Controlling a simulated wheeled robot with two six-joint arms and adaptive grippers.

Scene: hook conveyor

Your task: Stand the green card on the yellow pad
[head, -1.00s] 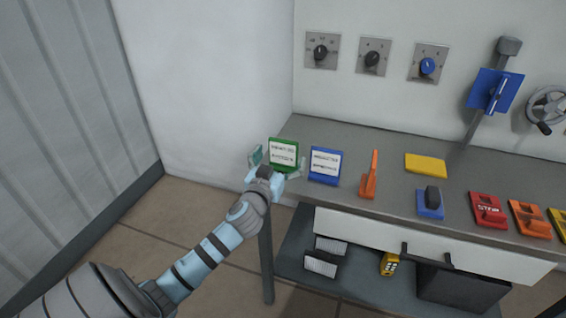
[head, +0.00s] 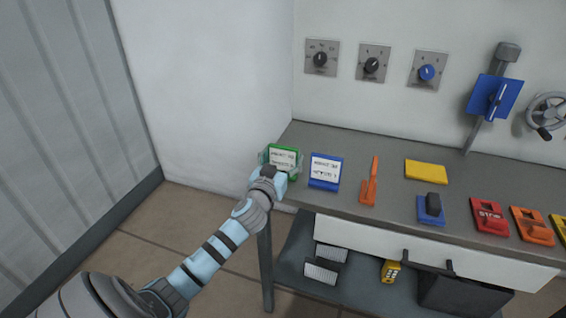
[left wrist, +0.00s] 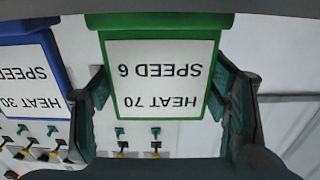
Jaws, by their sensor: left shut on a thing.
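The green card (head: 284,152) is a green-framed stand with a white face, at the left end of the grey bench. My left gripper (head: 281,163) is shut on it, one finger at each side. In the left wrist view the green card (left wrist: 162,100) shows upside down, reading "HEAT 70 SPEED 6", between the two fingers (left wrist: 165,100). I cannot tell whether its foot touches the bench. The yellow pad (head: 426,172) lies flat and bare on the bench, well to the right. My right gripper is not in view.
A blue card (head: 325,170) stands close to the right of the green card. An orange upright piece (head: 370,182) stands between it and the pad. A blue block with a dark knob (head: 431,210) lies in front of the pad. Red and orange tags lie farther right.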

